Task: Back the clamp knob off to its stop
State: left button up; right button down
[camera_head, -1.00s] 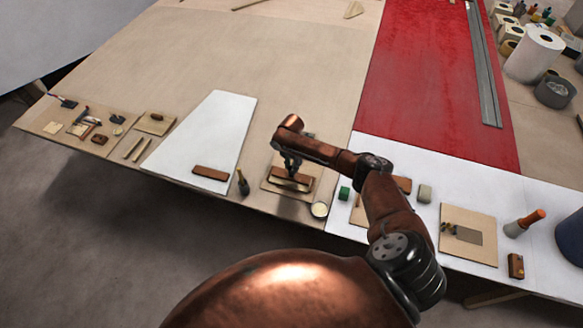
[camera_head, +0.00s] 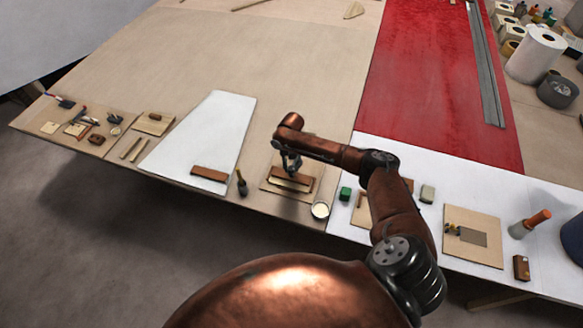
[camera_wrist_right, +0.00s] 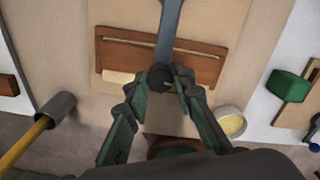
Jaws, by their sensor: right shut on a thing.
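The clamp knob (camera_wrist_right: 160,77) is a small dark round piece in the right wrist view, at the near end of a blue-grey clamp bar (camera_wrist_right: 168,28). My right gripper (camera_wrist_right: 163,84) is shut on it, with green fingers on both sides that partly cover it. A brown wooden block (camera_wrist_right: 201,66) lies beneath the bar on a pale board. In the head view my right gripper (camera_head: 291,166) points down over that block (camera_head: 290,181), and the knob is too small and covered to make out. My left gripper is not in view.
A cream-filled cup (camera_head: 320,210) and a green block (camera_head: 346,193) stand to the right of the clamp. A dark pot with a yellow handle (camera_head: 242,185) stands to the left, by a white panel (camera_head: 206,136). The plywood behind is largely clear.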

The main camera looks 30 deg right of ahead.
aim_at(291, 168)
jog(key=shift+n, duration=0.9)
jog(key=c, duration=1.7)
grip_release()
jog(key=shift+o, duration=0.2)
notch_tip(291, 168, up, 12)
